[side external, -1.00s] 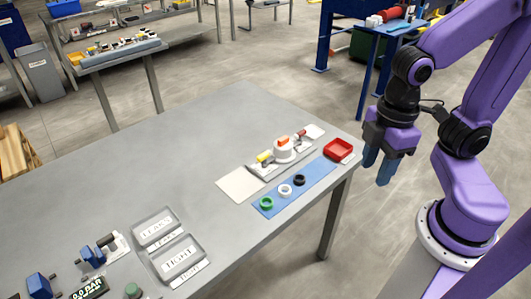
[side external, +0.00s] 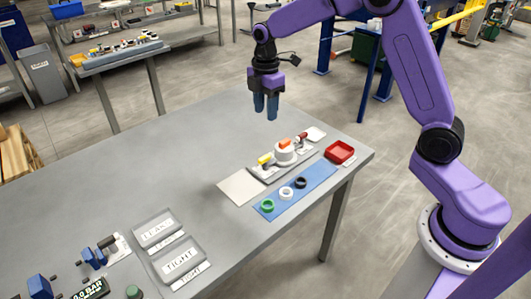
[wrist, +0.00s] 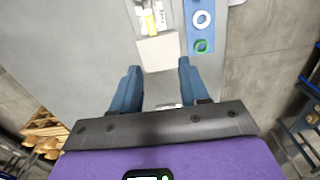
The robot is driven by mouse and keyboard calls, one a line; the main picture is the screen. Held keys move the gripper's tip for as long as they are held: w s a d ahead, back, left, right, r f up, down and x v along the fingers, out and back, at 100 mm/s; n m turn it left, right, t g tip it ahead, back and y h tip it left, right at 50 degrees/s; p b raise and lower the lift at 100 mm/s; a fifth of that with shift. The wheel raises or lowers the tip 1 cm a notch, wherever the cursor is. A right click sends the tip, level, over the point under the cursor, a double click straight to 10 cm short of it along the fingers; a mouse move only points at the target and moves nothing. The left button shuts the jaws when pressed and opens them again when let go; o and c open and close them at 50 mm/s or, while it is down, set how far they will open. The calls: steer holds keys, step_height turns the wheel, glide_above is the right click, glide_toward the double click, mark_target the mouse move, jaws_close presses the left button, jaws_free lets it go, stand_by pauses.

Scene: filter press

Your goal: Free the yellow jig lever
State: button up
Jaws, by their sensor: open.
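The yellow jig lever (side external: 265,159) is a small yellow piece at the left part of the grey jig (side external: 270,172), beside a white round part with an orange block (side external: 285,143) on it. In the wrist view the yellow lever (wrist: 149,22) shows near the top edge, beyond the fingertips. My gripper (side external: 265,115) points down above the table, behind the jig in the side view and clear of it. Its blue fingers are apart and empty; they also show in the wrist view (wrist: 158,67). Most of the jig is cut off in the wrist view.
A blue mat (side external: 324,170) beside the jig holds green, white and black rings. A red tray (side external: 339,152) lies at the table corner. A pale square plate (side external: 239,188) lies left of the jig. Two labelled trays (side external: 180,262) sit at the front. The table's left middle is clear.

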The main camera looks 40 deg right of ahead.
mark_target(265, 156)
steer(key=f, duration=0.6)
steer(key=w+d+f, duration=0.1)
steer(key=f, duration=0.5)
steer(key=w+f, duration=0.1)
steer(key=f, duration=0.5)
steer(key=shift+d+f, duration=0.1)
steer(key=shift+d, duration=0.25)
jaws_close()
